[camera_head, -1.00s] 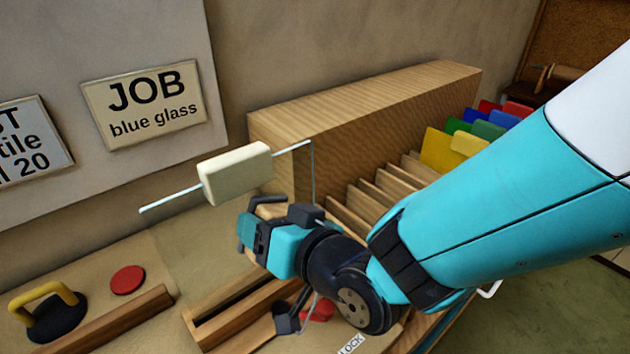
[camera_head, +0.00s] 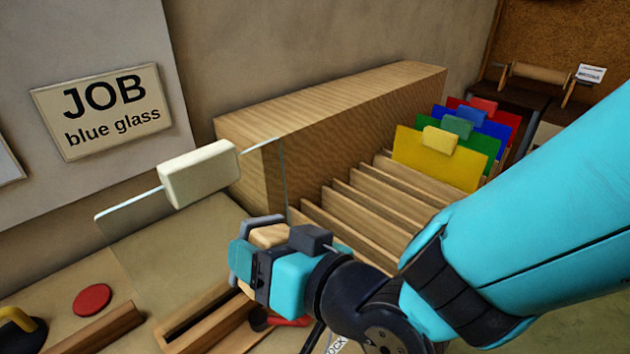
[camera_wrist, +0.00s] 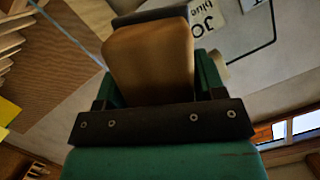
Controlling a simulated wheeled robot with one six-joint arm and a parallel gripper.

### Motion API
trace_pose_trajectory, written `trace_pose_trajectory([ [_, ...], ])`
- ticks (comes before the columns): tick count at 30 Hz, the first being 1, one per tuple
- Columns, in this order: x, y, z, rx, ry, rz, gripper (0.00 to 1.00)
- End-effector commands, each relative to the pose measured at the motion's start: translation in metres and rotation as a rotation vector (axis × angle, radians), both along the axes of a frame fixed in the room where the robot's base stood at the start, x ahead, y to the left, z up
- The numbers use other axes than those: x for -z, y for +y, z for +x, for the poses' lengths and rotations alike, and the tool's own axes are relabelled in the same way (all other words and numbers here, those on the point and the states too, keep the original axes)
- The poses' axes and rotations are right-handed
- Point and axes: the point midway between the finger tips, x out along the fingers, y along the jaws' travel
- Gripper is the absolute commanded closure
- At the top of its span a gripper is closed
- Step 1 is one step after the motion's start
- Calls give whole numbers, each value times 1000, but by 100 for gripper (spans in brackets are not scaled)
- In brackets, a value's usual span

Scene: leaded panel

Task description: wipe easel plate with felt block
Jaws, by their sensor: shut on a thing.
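The easel plate is a clear glass pane (camera_head: 165,235) standing upright at the left of centre in the head view. A cream block (camera_head: 199,174) sits on its top edge. My gripper (camera_head: 258,243) is by the lower right part of the pane. It is shut on the felt block, a tan block (camera_head: 270,235) that shows only partly between the jaws. In the wrist view the felt block (camera_wrist: 150,60) fills the space between the fingers. I cannot tell whether it touches the glass. The pane's lower edge is hard to make out.
A wooden rack (camera_head: 345,105) with slots stands right of the pane, holding coloured sheets (camera_head: 445,160) at its far end. A red disc (camera_head: 92,299), a wooden rail (camera_head: 85,330) and a yellow-handled tool (camera_head: 18,328) lie at lower left. A JOB sign (camera_head: 103,110) hangs behind.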

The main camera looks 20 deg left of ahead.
Motion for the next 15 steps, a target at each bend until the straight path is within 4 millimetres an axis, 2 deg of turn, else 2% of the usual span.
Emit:
trace_pose_trajectory([
  [10, 0, -3, -1, 0, 0, 0, 66],
  [15, 1, -15, -7, 1, 0, 0, 66],
])
